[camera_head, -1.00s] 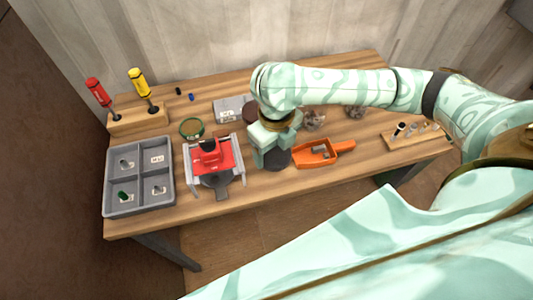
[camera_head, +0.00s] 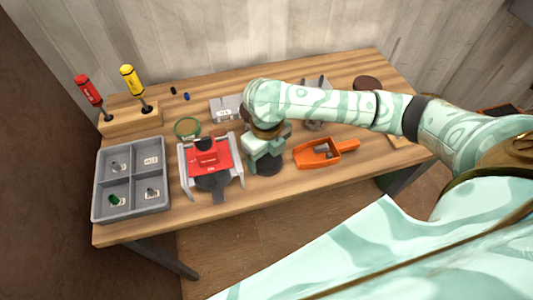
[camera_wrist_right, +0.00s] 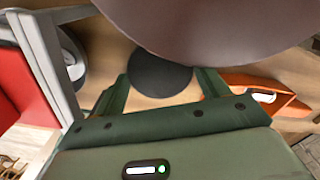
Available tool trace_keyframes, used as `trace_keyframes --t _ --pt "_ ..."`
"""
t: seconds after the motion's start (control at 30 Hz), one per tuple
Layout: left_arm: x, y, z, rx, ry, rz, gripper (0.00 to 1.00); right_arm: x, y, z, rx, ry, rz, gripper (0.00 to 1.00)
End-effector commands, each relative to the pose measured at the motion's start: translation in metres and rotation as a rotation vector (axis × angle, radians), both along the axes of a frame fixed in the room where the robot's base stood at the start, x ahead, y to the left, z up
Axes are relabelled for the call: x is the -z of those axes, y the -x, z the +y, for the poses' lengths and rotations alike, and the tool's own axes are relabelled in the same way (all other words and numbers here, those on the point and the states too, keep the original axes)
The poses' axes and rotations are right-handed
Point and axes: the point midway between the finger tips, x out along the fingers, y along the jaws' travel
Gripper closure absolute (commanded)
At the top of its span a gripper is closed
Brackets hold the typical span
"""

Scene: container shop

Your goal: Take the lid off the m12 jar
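A round brown lid (camera_head: 367,83) shows at the back right of the table, behind my right arm; what is under it is mostly hidden. In the right wrist view a large brown disc, seemingly a jar lid (camera_wrist_right: 215,22), fills the top, close to the camera. No m12 label is readable, so I cannot tell which jar is the m12 one. My right gripper (camera_wrist_right: 162,88) points down above a dark round pad (camera_wrist_right: 160,75), its two green fingers apart with nothing between them. The pad also shows in the head view (camera_head: 265,168). My left gripper is out of view.
A red-and-grey fixture (camera_head: 208,160) stands left of my right gripper, and an orange scoop (camera_head: 318,153) right of it. A grey divided tray (camera_head: 130,207) is at the left, a screwdriver block (camera_head: 132,117) behind it.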

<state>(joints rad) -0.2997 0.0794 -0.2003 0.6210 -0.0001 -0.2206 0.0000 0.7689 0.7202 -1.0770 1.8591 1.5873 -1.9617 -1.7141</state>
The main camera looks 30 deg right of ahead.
Motion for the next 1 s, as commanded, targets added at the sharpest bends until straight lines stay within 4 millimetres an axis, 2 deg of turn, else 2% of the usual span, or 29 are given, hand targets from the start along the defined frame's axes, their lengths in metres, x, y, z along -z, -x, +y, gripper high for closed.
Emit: trace_keyframes --t 0.03,0.07,0.4,0.57,0.8,1.0 --pt "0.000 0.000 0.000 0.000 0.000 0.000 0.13 0.000 0.000 0.000 0.000 0.000 0.001 0.13" --pt "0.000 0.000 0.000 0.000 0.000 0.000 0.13 0.000 0.000 0.000 0.000 0.000 0.001 0.05" --pt "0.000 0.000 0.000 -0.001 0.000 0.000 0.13 -0.004 0.000 0.000 -0.001 0.000 -0.001 0.05" --pt "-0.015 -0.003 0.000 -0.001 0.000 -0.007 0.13 -0.033 -0.001 0.000 -0.002 0.001 -0.005 0.05" --pt "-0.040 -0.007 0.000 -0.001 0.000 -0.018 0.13 -0.092 -0.001 0.000 -0.001 0.000 -0.004 0.05" --pt "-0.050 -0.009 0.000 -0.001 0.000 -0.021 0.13 -0.119 0.000 0.000 -0.001 0.001 -0.001 0.05"
